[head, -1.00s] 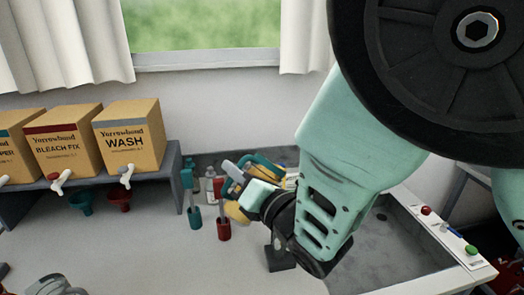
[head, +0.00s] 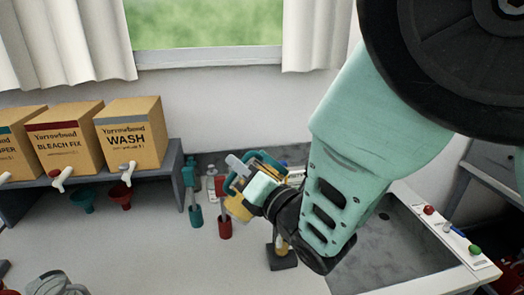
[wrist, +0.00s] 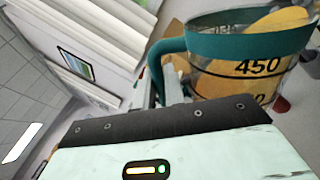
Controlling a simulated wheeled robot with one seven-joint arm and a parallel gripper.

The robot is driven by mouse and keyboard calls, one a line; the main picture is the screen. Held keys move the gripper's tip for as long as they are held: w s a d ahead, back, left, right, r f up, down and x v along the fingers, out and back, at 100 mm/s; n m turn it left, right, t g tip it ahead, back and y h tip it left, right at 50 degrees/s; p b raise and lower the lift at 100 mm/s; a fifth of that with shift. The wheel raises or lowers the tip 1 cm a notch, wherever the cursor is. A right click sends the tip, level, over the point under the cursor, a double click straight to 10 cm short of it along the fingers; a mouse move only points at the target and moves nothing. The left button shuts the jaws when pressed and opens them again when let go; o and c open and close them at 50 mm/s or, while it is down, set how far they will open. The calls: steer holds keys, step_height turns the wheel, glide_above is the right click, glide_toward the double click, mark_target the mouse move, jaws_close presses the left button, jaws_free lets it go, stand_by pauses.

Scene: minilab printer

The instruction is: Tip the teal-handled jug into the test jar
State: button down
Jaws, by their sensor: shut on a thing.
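My gripper (head: 252,178) is shut on the teal handle (wrist: 158,62) of a clear jug. The jug (wrist: 240,75) has a teal rim band, a "450" mark and amber liquid inside. In the head view the jug (head: 238,207) is partly hidden behind my gripper and looks tilted. The liquid slants towards the rim on the right in the wrist view. Below and right of the gripper a dark square base (head: 282,262) carries a small upright piece with amber in it (head: 281,243), apparently the test jar, partly covered by my wrist.
Yellow boxes, including WASH (head: 131,135), stand on a grey shelf (head: 178,160) at left. A grey sink (head: 385,255) lies right. The front counter is mostly clear.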

steer(key=shift+w+d+m+b, duration=0.25)
steer(key=shift+m+b, duration=0.65)
stand_by(0.5)
steer(key=shift+w+d+m+t+b, duration=0.1)
steer(key=shift+m+t+b, duration=0.2)
steer(key=shift+d, duration=0.1)
stand_by(0.4)
steer(key=shift+w+d+f+m+b, duration=0.1)
steer(key=shift+w+d+m+b, duration=0.1)
steer(key=shift+m+b, duration=0.45)
stand_by(0.4)
steer(key=shift+s+a+r+n, duration=0.25)
steer(key=shift+s+a+n, duration=0.15)
steer(key=shift+n, duration=0.65)
steer(key=shift+a, duration=0.15)
